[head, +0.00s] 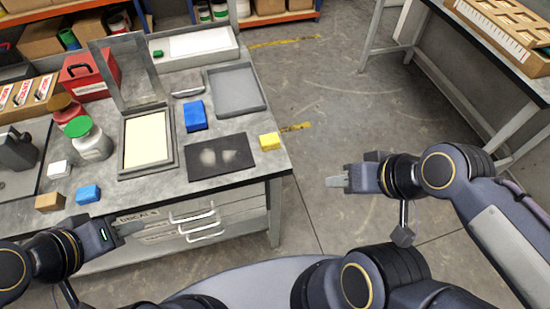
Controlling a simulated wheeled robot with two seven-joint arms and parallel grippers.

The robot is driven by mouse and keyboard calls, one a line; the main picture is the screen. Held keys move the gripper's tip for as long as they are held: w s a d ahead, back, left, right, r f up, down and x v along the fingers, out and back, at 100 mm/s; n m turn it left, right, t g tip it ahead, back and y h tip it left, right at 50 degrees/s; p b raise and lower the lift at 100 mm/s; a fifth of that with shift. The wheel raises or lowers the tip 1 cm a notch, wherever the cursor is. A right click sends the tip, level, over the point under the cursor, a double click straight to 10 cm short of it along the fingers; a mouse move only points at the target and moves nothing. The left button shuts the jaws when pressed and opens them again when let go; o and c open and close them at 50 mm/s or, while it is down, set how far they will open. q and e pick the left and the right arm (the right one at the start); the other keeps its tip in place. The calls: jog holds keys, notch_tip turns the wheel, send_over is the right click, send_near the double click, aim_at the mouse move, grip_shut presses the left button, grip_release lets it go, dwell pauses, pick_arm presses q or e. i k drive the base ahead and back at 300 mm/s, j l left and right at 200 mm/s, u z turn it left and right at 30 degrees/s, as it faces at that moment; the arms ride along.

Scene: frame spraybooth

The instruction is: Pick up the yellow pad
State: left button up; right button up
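The yellow pad (269,141) is a small bright yellow block. It lies on the grey workbench near its right edge, just right of a dark mat (220,156). My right gripper (337,181) is off the bench over the floor, to the right of and below the pad in the picture, pointing left. It is apart from the pad and nothing shows in it. My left gripper (131,227) is near the bench's front edge, in front of the drawers, far from the pad. The finger gap of either gripper cannot be made out.
A blue block (195,116), a grey tray (236,89) and a framed cream panel (147,139) with a raised clear lid (126,70) stand near the pad. Jars, small blocks and a red box (90,75) fill the left side. Floor right of the bench is clear.

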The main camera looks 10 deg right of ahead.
aim_at(270, 142)
jog(key=k+j+u, duration=0.1)
jog(key=k+u, duration=0.35)
jog(key=k+j+u, duration=0.25)
jog(key=k+u, duration=0.15)
jog(key=l+u, duration=0.4)
jog(key=i+l+u, duration=0.1)
jog(key=l+u, duration=0.5)
jog(key=u, duration=0.15)
jog(key=l+u, duration=0.4)
jog(key=k+l, duration=0.1)
jog(key=l, duration=0.35)
jog(key=k+l, duration=0.15)
jog(key=l, duration=0.35)
jog(key=k+l, duration=0.1)
jog(key=l, duration=0.35)
jog(key=k+l, duration=0.1)
jog(key=l, duration=0.4)
